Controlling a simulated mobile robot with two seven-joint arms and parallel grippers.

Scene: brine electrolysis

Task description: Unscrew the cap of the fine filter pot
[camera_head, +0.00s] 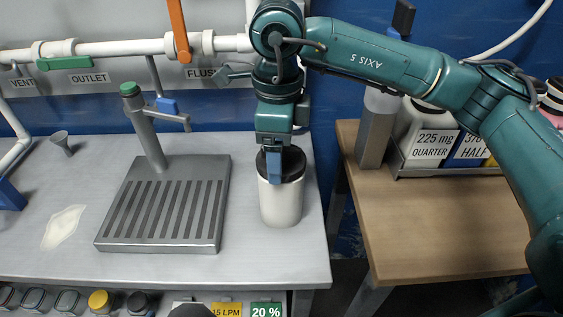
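A white pot (281,204) with a black cap (293,160) stands upright near the right end of the grey bench; I take it for the fine filter pot. My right gripper (273,165) points down from above the pot. One blue finger shows in front of the cap, overlapping its near side and the top of the white body. The other finger is hidden, so I cannot tell whether the gripper is closed on the cap. The cap appears seated on the pot. My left gripper is not clearly seen.
A slatted drain tray (222,175) with a green-topped tap (148,135) stands left of the pot. A small grey funnel (61,142) and a pale patch (64,227) are further left. A wooden table (445,225) with a holder of labelled boxes (432,140) stands right, across a gap.

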